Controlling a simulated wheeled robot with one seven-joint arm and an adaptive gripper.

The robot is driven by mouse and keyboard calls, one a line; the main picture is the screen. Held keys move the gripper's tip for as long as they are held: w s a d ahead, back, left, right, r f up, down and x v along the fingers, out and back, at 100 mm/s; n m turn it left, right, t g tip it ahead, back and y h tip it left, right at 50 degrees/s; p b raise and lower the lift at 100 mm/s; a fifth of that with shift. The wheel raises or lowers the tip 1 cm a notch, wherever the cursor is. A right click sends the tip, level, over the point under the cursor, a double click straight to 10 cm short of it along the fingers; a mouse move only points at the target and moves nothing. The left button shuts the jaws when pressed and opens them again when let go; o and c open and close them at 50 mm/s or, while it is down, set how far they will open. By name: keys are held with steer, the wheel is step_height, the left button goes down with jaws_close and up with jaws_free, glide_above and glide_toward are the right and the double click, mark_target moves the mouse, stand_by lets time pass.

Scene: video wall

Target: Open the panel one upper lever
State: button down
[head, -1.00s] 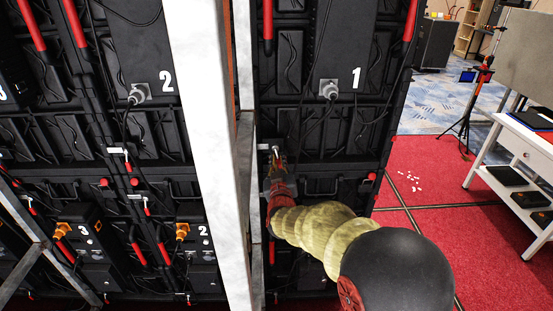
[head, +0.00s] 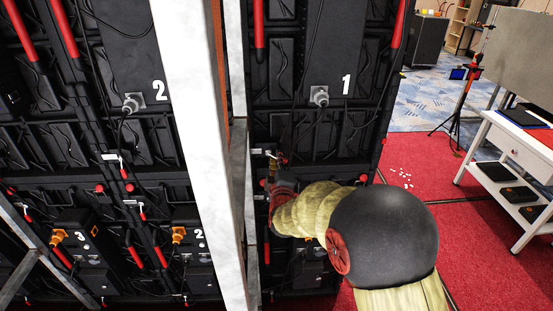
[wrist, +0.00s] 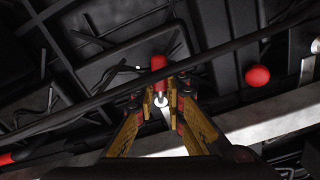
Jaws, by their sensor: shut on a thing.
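Panel one, the black panel (head: 345,112) marked with a white 1, stands right of the white post in the head view. Its upper lever (head: 270,154) is small, beside a white tag at the panel's left edge. My gripper (head: 273,168) is at this lever, partly hidden by my own wrist. In the wrist view the lever shows as a red tip (wrist: 158,63) on a silver shaft. My gripper's yellow and black fingers (wrist: 165,92) are on both sides of the lever, shut on it. The lever's base is hard to make out.
The white post (head: 190,100) stands close on the left of my gripper. Panel two (head: 115,55) is beyond it. A dark cable (wrist: 100,95) crosses the wrist view near the fingers. A white table (head: 515,140) and a tripod (head: 465,95) stand at right; red carpet (head: 410,210) lies between.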

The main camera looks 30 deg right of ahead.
steer(key=shift+r+n+p, duration=0.25)
steer(key=shift+r+n, duration=0.05)
steer(key=shift+n, duration=0.65)
steer(key=shift+r+n+p, duration=0.25)
steer(key=shift+n, duration=0.7)
steer(key=c, duration=1.9)
jaws_free()
steer(key=shift+o, duration=0.4)
steer(key=shift+s, duration=0.1)
steer(key=v, duration=1.1)
steer(key=shift+s+a, duration=0.15)
steer(key=shift+s, duration=0.25)
